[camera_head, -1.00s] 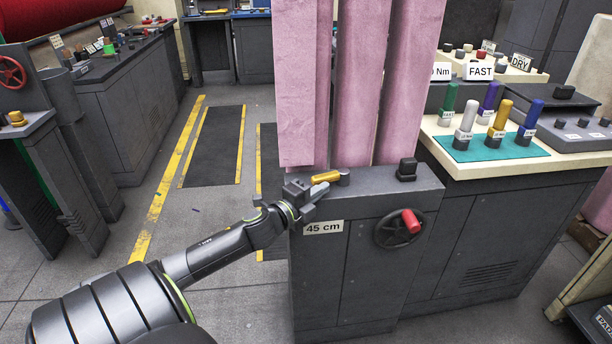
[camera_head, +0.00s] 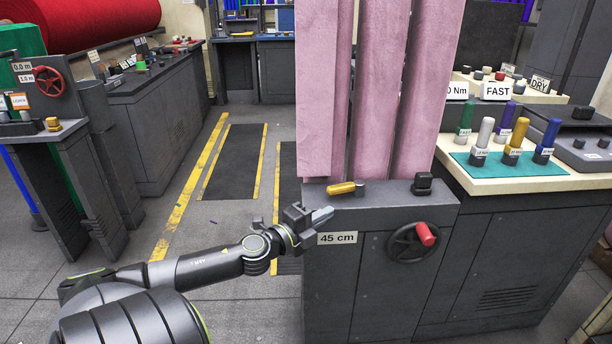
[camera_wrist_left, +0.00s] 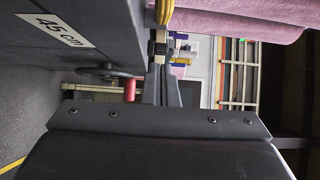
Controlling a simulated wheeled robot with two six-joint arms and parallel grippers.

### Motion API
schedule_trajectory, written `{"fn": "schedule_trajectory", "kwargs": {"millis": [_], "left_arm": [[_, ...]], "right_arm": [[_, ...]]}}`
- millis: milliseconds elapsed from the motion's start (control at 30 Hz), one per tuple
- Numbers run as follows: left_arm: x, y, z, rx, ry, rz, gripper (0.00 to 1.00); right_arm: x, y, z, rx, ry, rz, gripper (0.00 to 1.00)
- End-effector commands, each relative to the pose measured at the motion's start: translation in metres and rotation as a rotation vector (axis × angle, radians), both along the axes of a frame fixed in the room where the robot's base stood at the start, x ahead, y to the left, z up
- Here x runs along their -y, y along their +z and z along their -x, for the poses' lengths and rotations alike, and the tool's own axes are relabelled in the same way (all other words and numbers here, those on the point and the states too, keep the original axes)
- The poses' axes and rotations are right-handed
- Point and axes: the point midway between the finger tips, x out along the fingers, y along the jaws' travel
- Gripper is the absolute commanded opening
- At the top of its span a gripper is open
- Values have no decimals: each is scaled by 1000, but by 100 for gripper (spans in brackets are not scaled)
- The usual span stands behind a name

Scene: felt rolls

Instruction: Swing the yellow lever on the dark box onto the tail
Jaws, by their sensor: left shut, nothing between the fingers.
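The yellow lever (camera_head: 341,188) lies roughly level on top of the dark box (camera_head: 405,192) near its left end, pointing left from a small grey pivot. Its free end is just in front of the lower edge of the pink felt (camera_head: 318,120); I cannot tell whether they touch. My left gripper (camera_head: 322,215) is shut and empty, in front of the box's upper left edge, a little below the lever and apart from it. In the left wrist view, a yellow piece of the lever (camera_wrist_left: 164,10) shows at the top edge. My right gripper is out of view.
The box front has a "45 cm" label (camera_head: 337,238) and a handwheel with a red knob (camera_head: 426,234). A black block (camera_head: 422,183) sits on its right top. A bench with coloured pegs on a teal mat (camera_head: 552,167) stands right.

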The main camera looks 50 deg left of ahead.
Motion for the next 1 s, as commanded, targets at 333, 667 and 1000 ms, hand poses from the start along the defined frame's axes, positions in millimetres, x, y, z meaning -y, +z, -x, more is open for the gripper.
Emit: {"fn": "schedule_trajectory", "kwargs": {"millis": [333, 667, 1000], "left_arm": [[-5, -1, 34, -6, 2, -5, 0], [-6, 0, 47, -1, 1, 2, 0], [-21, -16, 50, -17, 62, 43, 0]], "right_arm": [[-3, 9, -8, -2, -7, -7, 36], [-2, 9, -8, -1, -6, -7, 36], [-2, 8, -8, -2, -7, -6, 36]]}}
